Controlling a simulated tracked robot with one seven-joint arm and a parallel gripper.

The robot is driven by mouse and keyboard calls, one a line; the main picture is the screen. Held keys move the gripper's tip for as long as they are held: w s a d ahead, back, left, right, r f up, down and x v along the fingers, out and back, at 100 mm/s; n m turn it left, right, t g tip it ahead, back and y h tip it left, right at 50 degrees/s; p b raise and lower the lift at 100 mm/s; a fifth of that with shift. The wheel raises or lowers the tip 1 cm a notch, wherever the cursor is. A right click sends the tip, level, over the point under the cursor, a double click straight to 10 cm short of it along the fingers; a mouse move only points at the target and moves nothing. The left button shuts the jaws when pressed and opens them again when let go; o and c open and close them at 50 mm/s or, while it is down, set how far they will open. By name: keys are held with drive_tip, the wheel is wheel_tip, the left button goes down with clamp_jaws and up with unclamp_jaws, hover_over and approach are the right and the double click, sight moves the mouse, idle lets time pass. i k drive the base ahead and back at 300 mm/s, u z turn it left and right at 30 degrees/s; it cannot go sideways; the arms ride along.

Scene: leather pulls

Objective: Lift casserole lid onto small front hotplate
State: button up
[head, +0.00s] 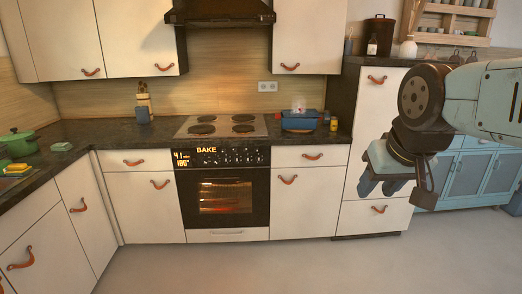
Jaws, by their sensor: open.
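A green casserole (19,147) stands on the left counter, with its lid (17,134) on top; a small knob shows on the lid. The hob (222,127) is set in the back counter above the oven and carries dark round hotplates. The front ones are a left hotplate (201,129) and a right hotplate (243,128); both look bare, and I cannot tell surely which is smaller. My gripper (378,189) is open and empty, pointing down at the right, far from the casserole and hob.
A yellow-and-green sponge (17,169) and a green item (61,147) lie on the left counter. A utensil holder (143,106) stands left of the hob, a blue container (300,122) and small jars right of it. The range hood (220,14) hangs above. The floor (240,268) is clear.

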sight(311, 113)
drive_tip(key=z, duration=0.05)
drive_tip(key=i, duration=1.1)
drive_tip(key=z, duration=0.25)
drive_tip(key=i, duration=1.8)
drive_tip(key=z, duration=0.2)
